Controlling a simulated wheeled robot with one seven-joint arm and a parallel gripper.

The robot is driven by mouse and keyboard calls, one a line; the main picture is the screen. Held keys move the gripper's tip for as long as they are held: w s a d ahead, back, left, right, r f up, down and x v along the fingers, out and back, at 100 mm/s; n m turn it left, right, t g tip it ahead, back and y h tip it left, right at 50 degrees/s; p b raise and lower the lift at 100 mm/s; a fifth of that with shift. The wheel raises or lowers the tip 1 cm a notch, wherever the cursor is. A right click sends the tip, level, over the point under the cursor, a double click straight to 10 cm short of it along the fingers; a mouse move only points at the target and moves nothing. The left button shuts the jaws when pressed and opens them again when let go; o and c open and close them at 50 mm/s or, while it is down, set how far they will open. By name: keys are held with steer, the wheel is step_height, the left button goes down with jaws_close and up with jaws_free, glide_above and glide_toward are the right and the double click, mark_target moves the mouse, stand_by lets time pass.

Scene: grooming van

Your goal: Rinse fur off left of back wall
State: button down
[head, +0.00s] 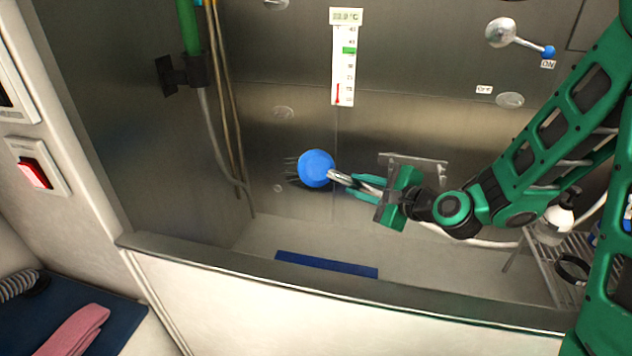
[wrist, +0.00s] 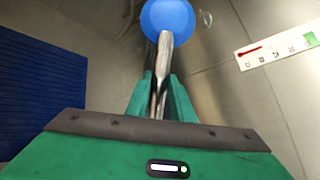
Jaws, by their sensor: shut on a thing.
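My gripper (head: 362,187) is shut on the metal handle of a shower head with a blue round face (head: 315,168). The shower head is in front of the back wall (head: 390,120) of the tub, left of the gripper. Dark streaks (head: 291,168), perhaps fur, show at the left edge of the blue head; the head hides whatever lies behind it. In the wrist view the fingers (wrist: 160,95) close around the handle, with the blue head (wrist: 167,18) beyond them. I cannot make out any water spray.
A lever with a blue knob (head: 549,52) points to the ON label. A thermometer strip (head: 343,65) hangs on the back wall. Pipes (head: 228,110) run down the left corner. A blue mat (head: 326,265) lies in the tub behind its front rim (head: 330,287). A wire rack (head: 560,262) with bottles stands right.

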steer(key=shift+a, duration=0.15)
steer(key=shift+w+a, duration=0.1)
steer(key=shift+a, duration=0.3)
steer(key=shift+d, duration=0.2)
stand_by(0.3)
steer(key=shift+d, duration=0.4)
steer(key=shift+r, duration=0.15)
steer(key=shift+r, duration=3.4)
steer(key=shift+r, duration=0.1)
